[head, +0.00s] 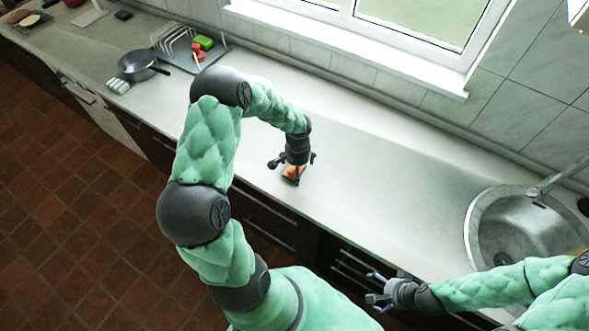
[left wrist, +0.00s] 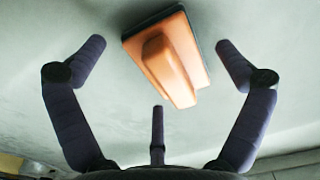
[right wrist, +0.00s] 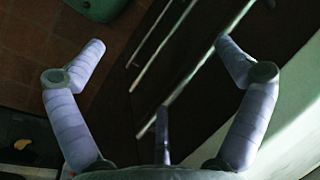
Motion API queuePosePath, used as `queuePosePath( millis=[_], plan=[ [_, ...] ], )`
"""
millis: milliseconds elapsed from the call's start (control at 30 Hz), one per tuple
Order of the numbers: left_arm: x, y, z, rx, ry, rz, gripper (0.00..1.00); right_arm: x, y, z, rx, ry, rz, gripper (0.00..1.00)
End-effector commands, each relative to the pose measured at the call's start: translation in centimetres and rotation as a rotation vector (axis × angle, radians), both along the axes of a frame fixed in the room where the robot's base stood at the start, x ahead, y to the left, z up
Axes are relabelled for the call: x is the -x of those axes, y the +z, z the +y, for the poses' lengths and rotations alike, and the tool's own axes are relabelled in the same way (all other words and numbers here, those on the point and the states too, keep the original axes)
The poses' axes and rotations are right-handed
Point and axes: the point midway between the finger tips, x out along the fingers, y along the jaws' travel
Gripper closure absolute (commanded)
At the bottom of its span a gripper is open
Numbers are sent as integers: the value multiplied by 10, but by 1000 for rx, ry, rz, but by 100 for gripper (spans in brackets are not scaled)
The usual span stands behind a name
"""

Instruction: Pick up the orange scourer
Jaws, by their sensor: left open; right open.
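The orange scourer (head: 293,171) lies on the pale countertop near its front edge. In the left wrist view the orange scourer (left wrist: 170,62) shows a raised grip on top and a dark underside rim. My left gripper (head: 292,166) is right above it in the head view, pointing down. In the left wrist view my left gripper (left wrist: 158,65) is open, its fingers spread on both sides of the scourer and apart from it. My right gripper (right wrist: 160,60) is open and empty, in front of the dark cabinet fronts; it also shows in the head view (head: 373,290).
A round metal sink (head: 480,225) with a tap (head: 545,188) is at the right. A dish rack (head: 178,45), a pan (head: 137,66) and a green item (head: 204,42) stand at the far left of the counter. The counter (head: 390,190) between scourer and sink is clear.

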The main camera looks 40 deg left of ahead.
Motion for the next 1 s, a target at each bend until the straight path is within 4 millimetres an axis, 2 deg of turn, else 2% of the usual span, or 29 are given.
queuePosePath(
  millis=[67,267,733,867,1000],
  plan=[
    [0,1,0,0,0,0,0,0,0,0,0,0,0,0],
    [0,1,0,0,0,0,56,0,0,0,0,0,0,0],
    [1,2,-1,1,-1,4,58,0,1,0,0,0,0,0],
    [1,12,-1,1,-1,2,58,0,2,0,0,0,0,0],
    [0,33,0,-1,0,-2,58,0,5,0,0,0,0,0]
  ],
)
